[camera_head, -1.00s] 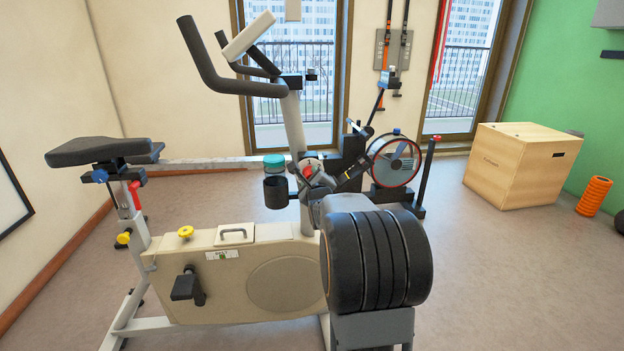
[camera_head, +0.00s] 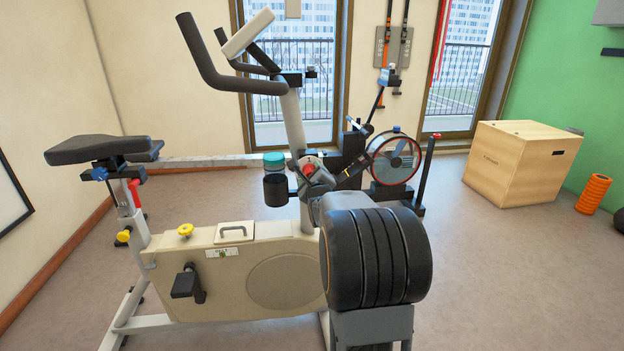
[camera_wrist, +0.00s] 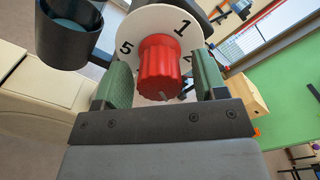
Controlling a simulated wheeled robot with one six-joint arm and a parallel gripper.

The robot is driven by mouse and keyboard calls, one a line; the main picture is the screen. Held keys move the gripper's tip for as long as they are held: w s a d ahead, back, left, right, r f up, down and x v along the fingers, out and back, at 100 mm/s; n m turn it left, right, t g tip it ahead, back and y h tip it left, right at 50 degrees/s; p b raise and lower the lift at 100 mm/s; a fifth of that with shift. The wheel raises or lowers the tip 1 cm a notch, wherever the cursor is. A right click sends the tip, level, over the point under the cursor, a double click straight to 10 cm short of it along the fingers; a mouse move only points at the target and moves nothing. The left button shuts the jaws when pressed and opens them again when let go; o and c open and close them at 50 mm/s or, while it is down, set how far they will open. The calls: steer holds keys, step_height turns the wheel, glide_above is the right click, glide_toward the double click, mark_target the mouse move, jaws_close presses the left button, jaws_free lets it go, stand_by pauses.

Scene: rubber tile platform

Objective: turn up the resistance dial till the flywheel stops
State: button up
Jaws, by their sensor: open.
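The red ribbed resistance dial (camera_wrist: 158,68) stands in front of a white round plate (camera_wrist: 130,28) with black numbers; 1 and 5 read clearly in the wrist view. My gripper (camera_wrist: 161,62) is open, with one green finger on each side of the dial. White plate shows between the fingers and the dial, so they look apart from it.
A black cup holder (camera_head: 276,190) sits just left of the dial; it also shows in the wrist view (camera_wrist: 66,38). The handlebar (camera_head: 225,75) rises above. A red-rimmed fan wheel (camera_head: 394,160) stands behind. A wooden box (camera_head: 505,170) is at the right, with free floor before it.

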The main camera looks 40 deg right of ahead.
steer(key=p+v, duration=0.2)
steer(key=v, duration=1.1)
steer(key=shift+s+a, duration=0.2)
steer(key=shift+s, duration=0.15)
